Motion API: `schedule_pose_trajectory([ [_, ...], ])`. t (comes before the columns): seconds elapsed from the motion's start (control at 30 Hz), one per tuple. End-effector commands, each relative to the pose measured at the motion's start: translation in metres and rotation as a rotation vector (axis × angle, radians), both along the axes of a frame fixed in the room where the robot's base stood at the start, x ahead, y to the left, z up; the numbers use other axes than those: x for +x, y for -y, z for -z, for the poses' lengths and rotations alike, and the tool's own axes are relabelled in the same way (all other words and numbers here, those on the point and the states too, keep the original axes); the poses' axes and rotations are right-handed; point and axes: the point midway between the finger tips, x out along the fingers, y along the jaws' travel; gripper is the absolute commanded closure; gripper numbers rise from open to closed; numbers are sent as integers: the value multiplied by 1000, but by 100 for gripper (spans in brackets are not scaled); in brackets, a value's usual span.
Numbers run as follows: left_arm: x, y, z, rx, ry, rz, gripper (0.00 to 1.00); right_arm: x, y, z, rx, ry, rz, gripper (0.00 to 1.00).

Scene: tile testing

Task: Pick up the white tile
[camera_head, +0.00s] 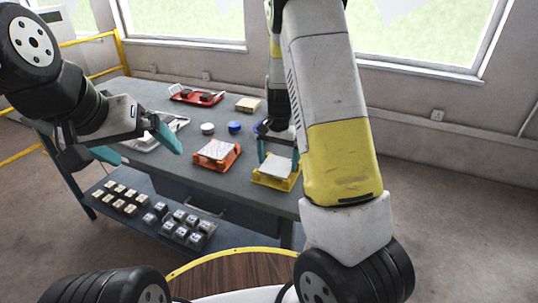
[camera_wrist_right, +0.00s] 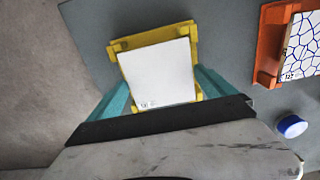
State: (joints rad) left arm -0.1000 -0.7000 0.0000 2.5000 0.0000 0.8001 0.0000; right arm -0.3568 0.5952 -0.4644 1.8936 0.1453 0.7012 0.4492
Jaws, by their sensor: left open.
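The white tile (camera_head: 277,166) sits on a yellow holder (camera_head: 274,183) near the table's right front corner. In the right wrist view the tile (camera_wrist_right: 158,73) is plain white with a small mark at its lower corner, over the yellow holder (camera_wrist_right: 150,38). My right gripper (camera_head: 279,155) points down at it, one teal finger on each side of the tile. The wrist view shows both fingers along the tile's side edges; whether they press on it is unclear. My left gripper (camera_head: 143,148) is open and empty above the table's left part.
An orange holder (camera_head: 218,161) with a patterned tile stands left of the yellow one. Blue and white round containers (camera_head: 234,127), a red tray (camera_head: 196,95) and a light block (camera_head: 248,104) lie farther back. Several small items fill the lower shelf (camera_head: 140,222).

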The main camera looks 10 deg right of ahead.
Motion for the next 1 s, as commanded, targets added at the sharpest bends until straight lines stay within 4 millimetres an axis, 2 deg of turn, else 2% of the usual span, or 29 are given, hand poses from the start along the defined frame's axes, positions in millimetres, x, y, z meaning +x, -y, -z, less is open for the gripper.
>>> schedule_pose_trajectory([
  [0.03,0,0,0,0,0,0,0,0,0,0,0,0,0,18],
  [0.2,0,0,0,0,0,0,0,0,0,0,0,0,0,51],
  [0.27,0,0,0,0,0,0,0,0,0,-1,0,1,0,59],
  [0.57,0,0,0,0,0,0,0,1,0,-3,0,1,-1,59],
  [0.87,0,0,0,0,0,0,0,1,0,-35,2,3,0,59],
  [1.0,0,0,0,0,0,0,0,-26,-1,-39,3,-2,-2,59],
])
